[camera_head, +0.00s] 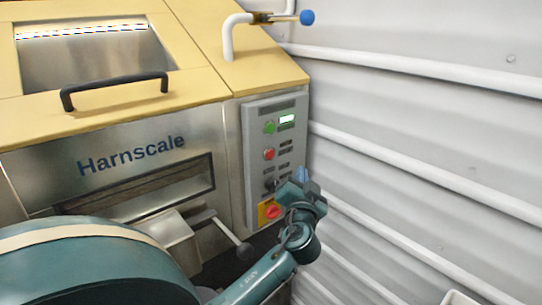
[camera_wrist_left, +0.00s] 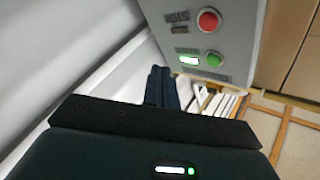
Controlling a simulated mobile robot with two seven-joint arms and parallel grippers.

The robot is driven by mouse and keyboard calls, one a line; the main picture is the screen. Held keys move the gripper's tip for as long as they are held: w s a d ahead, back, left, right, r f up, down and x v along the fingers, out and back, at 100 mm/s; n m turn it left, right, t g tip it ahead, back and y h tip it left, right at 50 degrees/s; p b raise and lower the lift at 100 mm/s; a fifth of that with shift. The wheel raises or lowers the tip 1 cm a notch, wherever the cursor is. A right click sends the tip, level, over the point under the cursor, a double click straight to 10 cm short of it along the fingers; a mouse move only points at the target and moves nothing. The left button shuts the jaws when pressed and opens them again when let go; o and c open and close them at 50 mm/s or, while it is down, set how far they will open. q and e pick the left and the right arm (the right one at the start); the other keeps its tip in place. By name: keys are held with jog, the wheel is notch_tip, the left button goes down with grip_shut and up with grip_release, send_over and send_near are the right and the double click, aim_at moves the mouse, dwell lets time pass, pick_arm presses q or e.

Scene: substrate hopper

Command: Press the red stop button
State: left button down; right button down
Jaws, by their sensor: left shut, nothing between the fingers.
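The red stop button (camera_head: 269,154) is a round red cap on the grey control panel (camera_head: 249,160), below a green button (camera_head: 270,127). It also shows in the left wrist view (camera_wrist_left: 208,20), near the top edge. My left gripper (camera_head: 303,177) is shut and empty. In the head view it is in front of the panel's lower right edge, below and to the right of the red button, and apart from it. In the left wrist view the closed fingers (camera_wrist_left: 161,87) are left of and below the buttons. My right gripper is not in view.
A red and yellow switch (camera_head: 270,212) and a black knob (camera_head: 271,184) sit lower on the panel. A pipe with a blue-ended lever (camera_head: 306,17) rises above. The ribbed wall (camera_head: 430,130) stands close on the right. The hopper's black handle (camera_head: 115,84) is at left.

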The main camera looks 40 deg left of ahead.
aim_at(271, 154)
pick_arm(q)
jog(key=shift+w+a, duration=0.2)
jog(key=shift+a, duration=2)
jog(key=shift+w+a, duration=0.15)
jog(key=shift+a, duration=2.4)
jog(key=shift+w+a, duration=0.1)
jog(key=shift+a, duration=0.35)
jog(key=shift+d, duration=0.85)
jog(key=shift+b, duration=0.3)
